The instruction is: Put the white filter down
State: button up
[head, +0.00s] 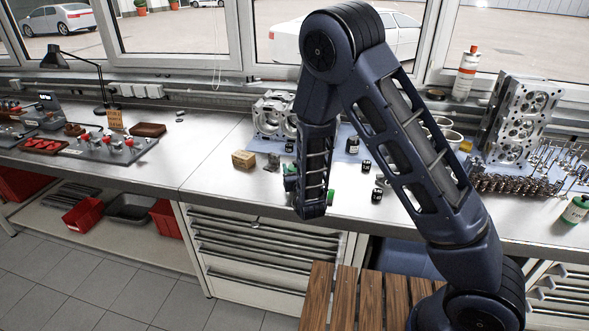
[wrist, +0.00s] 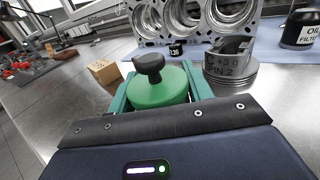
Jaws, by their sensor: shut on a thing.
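My gripper (wrist: 158,78) shows in the wrist view with its teal fingers on either side of a round green thing (wrist: 160,88) with a black knob on top. It is shut on this thing, low over the steel bench (wrist: 85,112). I cannot tell whether the green thing touches the bench. In the head view my forearm hides most of the gripper; only green bits (head: 290,184) show beside it. I see no thing that is clearly a white filter. A dark can marked "OIL FILTER" (wrist: 301,28) stands at the right of the wrist view.
A piston marked "PIN 2" (wrist: 230,66) stands close right of my gripper. An engine block (wrist: 196,20) is behind on a blue mat. A small cardboard box (head: 243,160) is to the left. Small dark cans (head: 377,194) stand right of my forearm.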

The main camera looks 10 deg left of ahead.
jog(key=shift+f, duration=0.1)
jog(key=o, duration=1.1)
jog(key=shift+c, duration=0.2)
jog(key=shift+r, duration=0.2)
jog(key=v, duration=0.7)
jog(key=shift+s+d, duration=0.1)
jog(key=shift+s, duration=0.15)
